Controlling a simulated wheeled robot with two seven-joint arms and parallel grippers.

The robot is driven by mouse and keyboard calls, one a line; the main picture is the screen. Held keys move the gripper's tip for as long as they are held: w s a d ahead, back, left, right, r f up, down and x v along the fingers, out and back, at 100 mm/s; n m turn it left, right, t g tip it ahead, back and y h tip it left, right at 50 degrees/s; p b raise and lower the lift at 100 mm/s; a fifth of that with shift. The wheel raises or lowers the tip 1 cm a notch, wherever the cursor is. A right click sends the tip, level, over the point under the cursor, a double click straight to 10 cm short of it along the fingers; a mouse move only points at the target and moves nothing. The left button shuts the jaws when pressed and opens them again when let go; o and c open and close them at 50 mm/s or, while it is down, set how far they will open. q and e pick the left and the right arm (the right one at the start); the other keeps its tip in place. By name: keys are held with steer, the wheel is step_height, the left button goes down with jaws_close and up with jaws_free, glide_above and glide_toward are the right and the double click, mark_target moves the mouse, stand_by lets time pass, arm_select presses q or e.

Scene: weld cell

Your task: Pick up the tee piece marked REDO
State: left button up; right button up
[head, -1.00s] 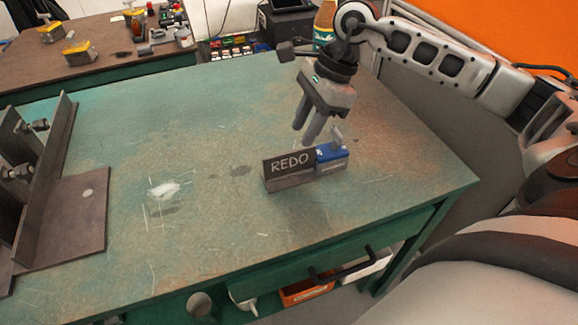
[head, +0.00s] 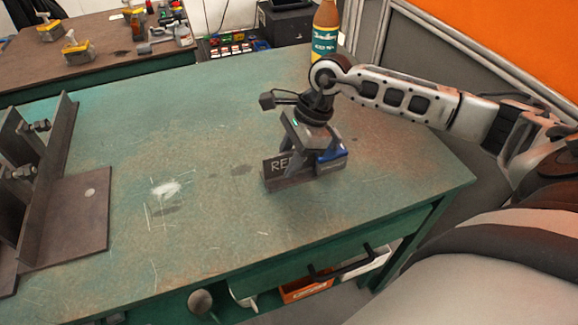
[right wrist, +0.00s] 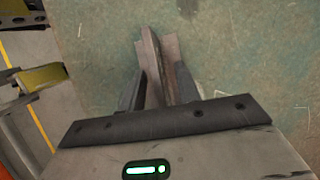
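The tee piece (head: 275,168) is a dark steel piece with an upright plate lettered in white. It stands on the green table, and only "RE" shows, the rest being hidden by my right gripper (head: 304,160). The right gripper points down over the tee piece. In the right wrist view the gripper (right wrist: 160,92) has its two fingers apart, one on each side of the upright plate (right wrist: 152,65). The left finger is very close to the plate; a gap shows on the right side. I cannot tell if either touches. My left gripper is out of view.
A steel fixture (head: 75,215) with an upright plate stands at the left. A bottle (head: 325,38) stands at the back. The table's middle (head: 200,130) is mostly clear.

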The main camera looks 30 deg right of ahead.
steer(key=shift+f+b, duration=0.25)
steer(key=shift+b, duration=0.15)
stand_by(0.5)
jaws_close()
stand_by(1.2)
steer(key=shift+r, duration=0.1)
